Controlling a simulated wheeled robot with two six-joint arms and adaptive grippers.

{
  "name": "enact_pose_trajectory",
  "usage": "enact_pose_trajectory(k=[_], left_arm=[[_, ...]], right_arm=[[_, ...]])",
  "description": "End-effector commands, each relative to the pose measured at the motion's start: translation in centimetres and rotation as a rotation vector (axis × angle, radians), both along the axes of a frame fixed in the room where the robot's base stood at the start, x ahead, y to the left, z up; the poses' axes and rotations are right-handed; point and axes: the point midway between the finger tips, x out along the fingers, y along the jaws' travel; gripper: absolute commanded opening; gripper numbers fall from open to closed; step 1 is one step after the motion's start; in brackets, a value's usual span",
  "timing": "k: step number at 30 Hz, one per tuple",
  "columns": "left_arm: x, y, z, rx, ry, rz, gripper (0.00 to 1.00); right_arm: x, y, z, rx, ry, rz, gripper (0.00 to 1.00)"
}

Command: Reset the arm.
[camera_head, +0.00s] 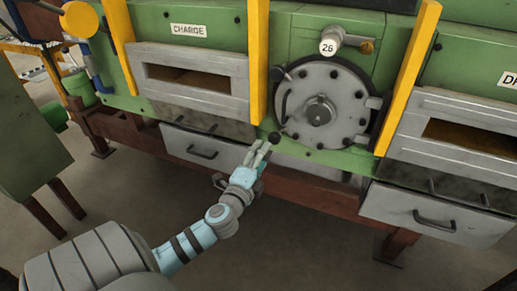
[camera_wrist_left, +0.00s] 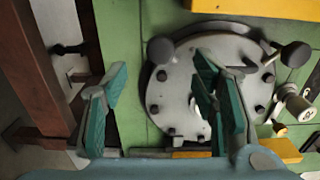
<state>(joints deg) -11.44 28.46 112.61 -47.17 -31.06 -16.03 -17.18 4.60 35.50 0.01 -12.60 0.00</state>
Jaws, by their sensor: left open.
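My left arm reaches in from the bottom left of the head view. Its gripper (camera_head: 259,152) is in front of the green furnace, just below and left of the round grey door (camera_head: 319,106). A dark ball knob (camera_head: 274,138) shows right at the fingertips; I cannot tell whether they touch it. In the left wrist view the gripper (camera_wrist_left: 160,88) has its two green-padded fingers spread apart with nothing between them. The bolted round door (camera_wrist_left: 180,90) lies behind the fingers, with a dark ball knob (camera_wrist_left: 161,50) at its edge. My right gripper is not in view.
The CHARGE slot (camera_head: 190,77) is at the upper left, with a drawer (camera_head: 205,148) below it. Yellow posts (camera_head: 258,62) flank the round door. Another drawer (camera_head: 435,215) is at the lower right. A green cabinet (camera_head: 30,140) stands at the left. The floor in front is clear.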

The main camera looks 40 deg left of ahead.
Motion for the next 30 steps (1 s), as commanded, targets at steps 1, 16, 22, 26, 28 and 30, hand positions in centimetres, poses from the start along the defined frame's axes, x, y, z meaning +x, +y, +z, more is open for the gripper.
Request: enact_pose_trajectory(k=[1,16,22,26,28,30], left_arm=[[-0.9,-0.3,-0.1,0.0,0.002,-0.002,0.53],[-2.2,-0.8,0.0,0.0,-0.001,0.0,0.53],[-2.1,-1.1,-0.1,-0.03,-0.009,-0.017,0.53],[-2.1,-0.2,-5.6,-0.167,0.086,-0.018,0.53],[-3.1,1.0,-11.3,-0.293,0.185,0.02,0.53],[-5.6,1.9,-18.3,-0.458,0.299,0.092,0.53]], right_arm=[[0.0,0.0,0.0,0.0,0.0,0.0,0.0],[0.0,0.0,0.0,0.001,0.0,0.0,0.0],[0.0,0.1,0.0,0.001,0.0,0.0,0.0],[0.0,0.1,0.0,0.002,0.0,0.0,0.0],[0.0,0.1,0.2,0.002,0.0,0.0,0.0],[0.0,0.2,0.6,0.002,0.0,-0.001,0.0]])
